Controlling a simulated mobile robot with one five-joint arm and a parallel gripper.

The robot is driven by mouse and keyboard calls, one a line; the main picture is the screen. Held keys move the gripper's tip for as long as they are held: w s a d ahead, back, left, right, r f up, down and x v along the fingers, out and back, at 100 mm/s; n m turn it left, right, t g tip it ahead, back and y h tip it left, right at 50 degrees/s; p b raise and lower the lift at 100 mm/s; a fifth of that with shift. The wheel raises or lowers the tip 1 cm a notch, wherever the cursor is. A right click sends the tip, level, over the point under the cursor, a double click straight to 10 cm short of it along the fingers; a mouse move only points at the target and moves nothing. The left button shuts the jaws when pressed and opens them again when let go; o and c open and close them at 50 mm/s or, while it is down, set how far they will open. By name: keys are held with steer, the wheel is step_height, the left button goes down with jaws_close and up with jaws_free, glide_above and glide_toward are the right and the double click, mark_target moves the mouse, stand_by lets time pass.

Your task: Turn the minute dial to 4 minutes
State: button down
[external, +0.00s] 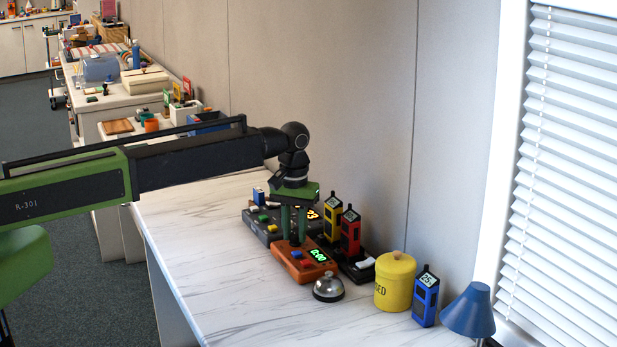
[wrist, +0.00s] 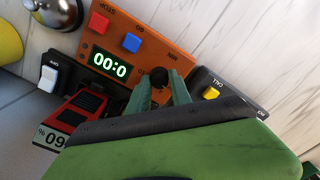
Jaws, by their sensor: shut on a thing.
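The orange timer box (external: 293,268) stands on the marble-patterned counter, with a lit green display (external: 318,255) reading 0:00. In the wrist view the timer (wrist: 122,48) appears upside down, with a red STOP button (wrist: 99,22), a blue GO button (wrist: 131,42) and a black minute dial (wrist: 158,76) near the MIN label. My gripper (external: 294,240) points down over the timer's far-left end. In the wrist view its two green fingers (wrist: 159,84) are shut around the dial, one on each side. The fingers partly hide the dial, and I cannot see a pointer mark.
A dark call box (external: 262,230) stands behind the timer. Yellow and red handheld devices (external: 350,235) stand close on its right. A silver bell (external: 328,288), a yellow lidded jar (external: 395,282), a blue device (external: 425,298) and a blue lamp (external: 470,310) stand to the right. The counter's front left is clear.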

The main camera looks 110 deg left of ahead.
mark_target(295, 235)
steer(key=shift+m, duration=3.3)
steer(key=c, duration=1.2)
jaws_free()
steer(key=shift+o, duration=0.2)
step_height(295, 235, up, 17)
steer(key=p, duration=1.7)
steer(key=shift+r, duration=0.2)
